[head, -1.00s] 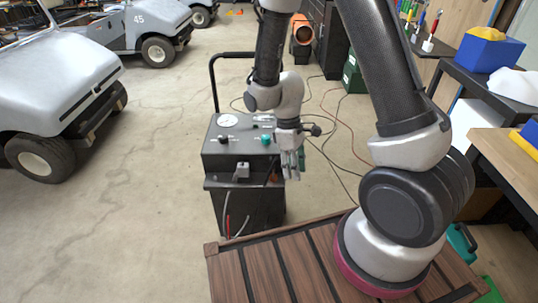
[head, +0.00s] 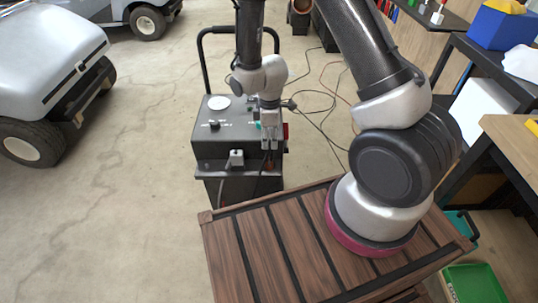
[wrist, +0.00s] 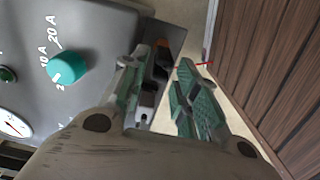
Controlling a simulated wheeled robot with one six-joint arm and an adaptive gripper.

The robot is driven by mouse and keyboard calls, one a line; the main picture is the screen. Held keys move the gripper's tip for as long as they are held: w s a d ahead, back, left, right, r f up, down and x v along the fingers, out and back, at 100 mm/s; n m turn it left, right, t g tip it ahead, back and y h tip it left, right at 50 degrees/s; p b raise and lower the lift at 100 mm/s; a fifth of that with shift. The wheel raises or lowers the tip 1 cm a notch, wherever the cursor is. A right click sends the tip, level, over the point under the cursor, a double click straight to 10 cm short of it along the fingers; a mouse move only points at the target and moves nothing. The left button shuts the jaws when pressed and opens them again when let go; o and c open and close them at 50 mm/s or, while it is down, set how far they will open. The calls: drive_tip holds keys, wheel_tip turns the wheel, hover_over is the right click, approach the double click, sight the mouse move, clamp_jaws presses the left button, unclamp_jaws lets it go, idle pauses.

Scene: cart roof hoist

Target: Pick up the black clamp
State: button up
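The battery charger (head: 212,140) is a grey box with a dial and knobs, standing beyond the wooden deck. My gripper (head: 269,148) points down at its right front edge. In the wrist view my gripper (wrist: 160,95) has its two green-padded fingers apart. A dark piece, probably the black clamp (wrist: 161,62), shows in the gap between the fingers, beside the charger's edge. Its outline is partly hidden by the left finger, and I cannot tell whether it touches. In the head view my gripper hides this spot.
A teal knob (wrist: 68,67) sits on the charger panel close to the fingers. A small grey bracket (head: 236,158) is on the charger's front. The slatted wooden deck (head: 262,250) lies close by. Cables run over the floor behind. A golf cart (head: 50,60) stands left.

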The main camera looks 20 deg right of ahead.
sight(269, 156)
wheel_tip(269, 156, down, 9)
drive_tip(key=shift+s+a, duration=0.1)
idle(0.3)
clamp_jaws()
